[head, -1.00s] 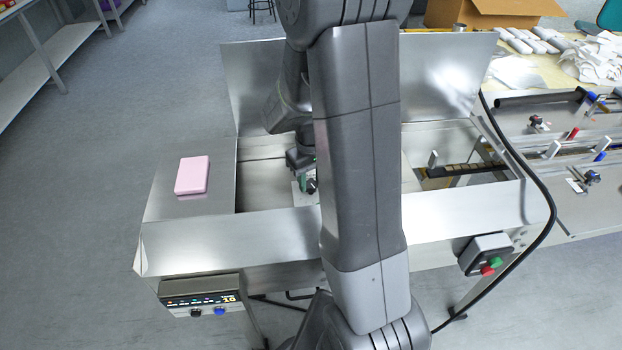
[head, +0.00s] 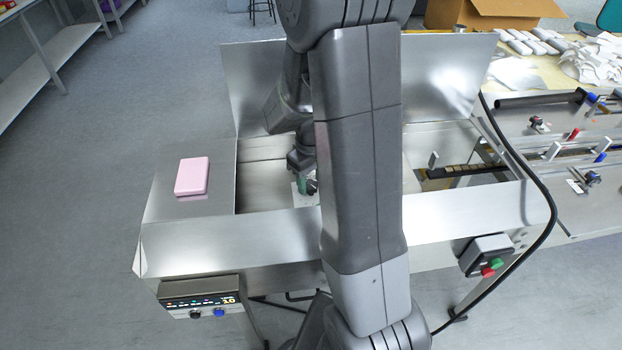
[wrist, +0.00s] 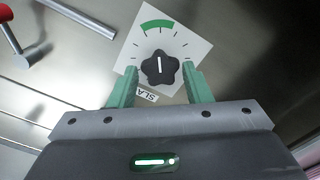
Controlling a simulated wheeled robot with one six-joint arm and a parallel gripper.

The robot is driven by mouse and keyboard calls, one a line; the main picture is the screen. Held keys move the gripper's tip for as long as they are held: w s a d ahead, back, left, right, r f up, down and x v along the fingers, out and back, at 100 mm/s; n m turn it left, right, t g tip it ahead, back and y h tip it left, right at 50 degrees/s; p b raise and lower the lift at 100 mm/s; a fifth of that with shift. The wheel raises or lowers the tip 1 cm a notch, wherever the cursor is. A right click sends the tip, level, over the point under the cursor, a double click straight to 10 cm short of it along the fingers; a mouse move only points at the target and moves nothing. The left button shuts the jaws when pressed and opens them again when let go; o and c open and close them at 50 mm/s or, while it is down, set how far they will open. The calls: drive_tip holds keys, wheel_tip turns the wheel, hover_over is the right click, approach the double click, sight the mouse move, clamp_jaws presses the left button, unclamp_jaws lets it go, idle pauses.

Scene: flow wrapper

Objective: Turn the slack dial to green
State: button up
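The slack dial (wrist: 161,68) is a black lobed knob with a white pointer line. It sits on a white plate (wrist: 187,40) with tick marks, a partly hidden "SLA" label and a green arc (wrist: 157,25). In the wrist view the pointer line points up, toward the green arc. My gripper (wrist: 160,70) has its green fingers on either side of the knob, with small gaps showing, so it looks open around it. In the head view my gripper (head: 304,184) is low over the plate inside the machine; my arm hides part of this.
A pink block (head: 192,176) lies on the machine's left deck. A raised metal cover (head: 262,85) stands behind, and a front metal wall (head: 230,238) runs before the bay. A box with green and red buttons (head: 486,256) hangs at front right. A red-tipped lever (wrist: 12,35) is at upper left.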

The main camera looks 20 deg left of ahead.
sight(311, 184)
drive_tip(key=shift+o, duration=0.9)
wheel_tip(311, 184, up, 14)
drive_tip(key=shift+p, duration=0.35)
drive_tip(key=shift+f, duration=0.15)
wheel_tip(311, 184, down, 14)
drive_tip(key=shift+r+b, duration=0.1)
drive_tip(key=shift+b, duration=0.25)
